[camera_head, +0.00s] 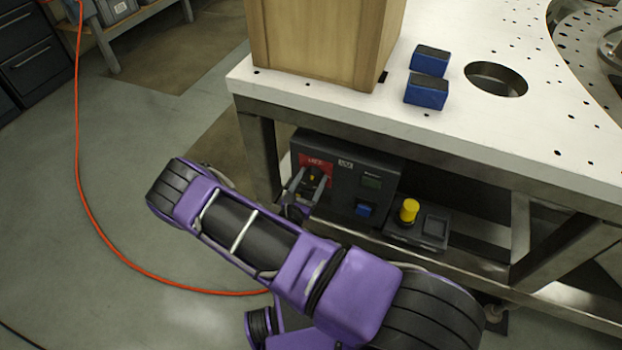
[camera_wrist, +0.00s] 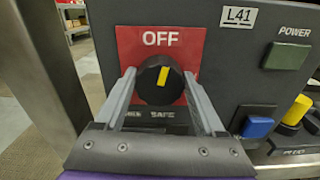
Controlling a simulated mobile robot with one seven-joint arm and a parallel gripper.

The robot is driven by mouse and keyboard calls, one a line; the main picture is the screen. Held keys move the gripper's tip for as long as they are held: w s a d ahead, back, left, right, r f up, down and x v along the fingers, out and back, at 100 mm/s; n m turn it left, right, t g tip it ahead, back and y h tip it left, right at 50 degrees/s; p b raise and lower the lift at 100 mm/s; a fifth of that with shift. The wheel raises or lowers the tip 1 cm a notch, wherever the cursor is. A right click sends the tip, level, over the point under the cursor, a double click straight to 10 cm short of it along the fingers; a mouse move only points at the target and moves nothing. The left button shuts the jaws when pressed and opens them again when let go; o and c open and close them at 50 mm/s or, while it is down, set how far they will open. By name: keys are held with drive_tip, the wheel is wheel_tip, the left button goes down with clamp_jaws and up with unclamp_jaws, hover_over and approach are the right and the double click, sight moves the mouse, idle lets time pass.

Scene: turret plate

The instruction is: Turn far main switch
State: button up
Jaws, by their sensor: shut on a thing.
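The main switch is a round black knob (camera_wrist: 158,88) with a yellow pointer mark, on a red plate (camera_wrist: 185,50) marked OFF. The pointer leans slightly right of straight up, toward the OFF lettering. My gripper (camera_wrist: 159,78) is shut on the knob, with one grey finger at each side. In the head view the red plate (camera_head: 312,160) is on the left of the dark control box (camera_head: 381,165) under the table. My gripper (camera_head: 312,182) reaches it from below, and its fingers partly cover the knob there. Lettering below the knob is partly hidden.
A table leg (camera_wrist: 48,70) stands close left of the box. To the right are a power display (camera_wrist: 287,56), a blue button (camera_wrist: 257,128) and a yellow knob (camera_head: 409,209). The white perforated tabletop (camera_head: 480,135) overhangs the box. Open floor lies to the left, crossed by an orange cable (camera_head: 93,220).

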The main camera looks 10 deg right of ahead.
drive_tip(key=m, duration=0.4)
drive_tip(key=shift+m, duration=0.3)
drive_tip(key=m+p, duration=0.1)
drive_tip(key=m, duration=0.2)
drive_tip(key=shift+s+d+m, duration=0.1)
drive_tip(key=shift+m, duration=0.2)
drive_tip(key=m, duration=0.3)
drive_tip(key=shift+f+m, duration=0.1)
drive_tip(key=shift+m, duration=0.2)
drive_tip(key=shift+f+m+p, duration=0.1)
drive_tip(key=shift+m+p, duration=0.4)
drive_tip(key=shift+m, duration=1.3)
drive_tip(key=o, duration=1.3)
drive_tip(key=shift+o, duration=0.2)
drive_tip(key=shift+s, duration=0.1)
